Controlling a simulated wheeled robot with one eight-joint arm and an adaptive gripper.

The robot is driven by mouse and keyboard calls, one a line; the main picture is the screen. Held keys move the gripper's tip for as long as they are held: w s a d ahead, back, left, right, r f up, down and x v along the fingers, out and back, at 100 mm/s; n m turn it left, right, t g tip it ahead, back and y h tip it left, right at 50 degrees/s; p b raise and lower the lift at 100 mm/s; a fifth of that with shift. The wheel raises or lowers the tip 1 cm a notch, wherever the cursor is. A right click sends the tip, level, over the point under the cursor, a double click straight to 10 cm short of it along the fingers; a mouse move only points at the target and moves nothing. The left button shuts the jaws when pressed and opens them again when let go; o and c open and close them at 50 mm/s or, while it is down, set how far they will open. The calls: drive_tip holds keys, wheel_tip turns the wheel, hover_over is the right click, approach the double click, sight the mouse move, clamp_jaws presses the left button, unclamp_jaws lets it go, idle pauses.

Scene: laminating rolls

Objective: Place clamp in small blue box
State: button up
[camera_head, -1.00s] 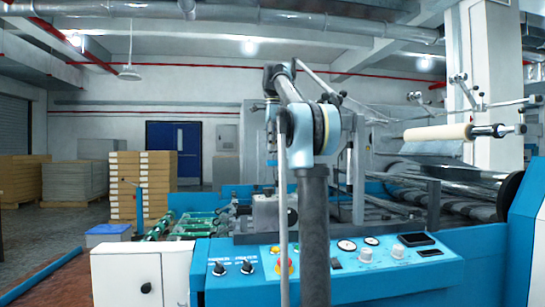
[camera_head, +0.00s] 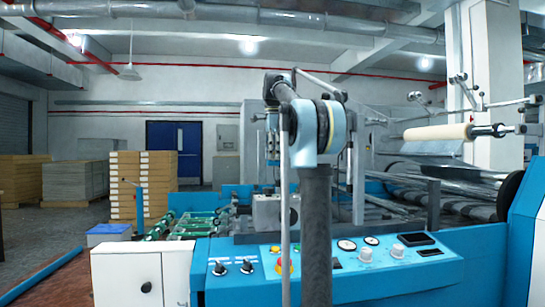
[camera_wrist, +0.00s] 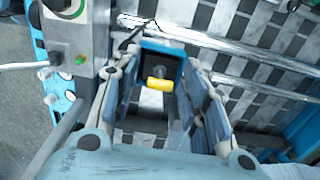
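My gripper (camera_wrist: 163,92) points down, with its two fingers spread apart and nothing visibly held. Between and beyond the fingers in the wrist view is a small yellow piece (camera_wrist: 159,84) at a dark, blue-edged part; I cannot tell whether this is the clamp. In the head view my gripper (camera_head: 272,158) hangs above a grey machine block (camera_head: 268,214), partly behind my arm. No clamp is clearly identifiable there. A small blue box (camera_head: 108,230) stands at the left, behind the white cabinet, well away from my gripper.
The blue control panel (camera_head: 240,288) with knobs and buttons crosses the front. A white cabinet (camera_head: 128,277) stands at its left. Green-lit rollers (camera_head: 185,226) lie behind it. Metal bars (camera_wrist: 250,82) cross the wrist view at the right, and a grey control post (camera_wrist: 80,50) stands at the left.

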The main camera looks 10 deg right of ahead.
wheel_tip(320, 180, up, 12)
idle(1.0)
drive_tip(key=shift+r, duration=0.1)
idle(0.4)
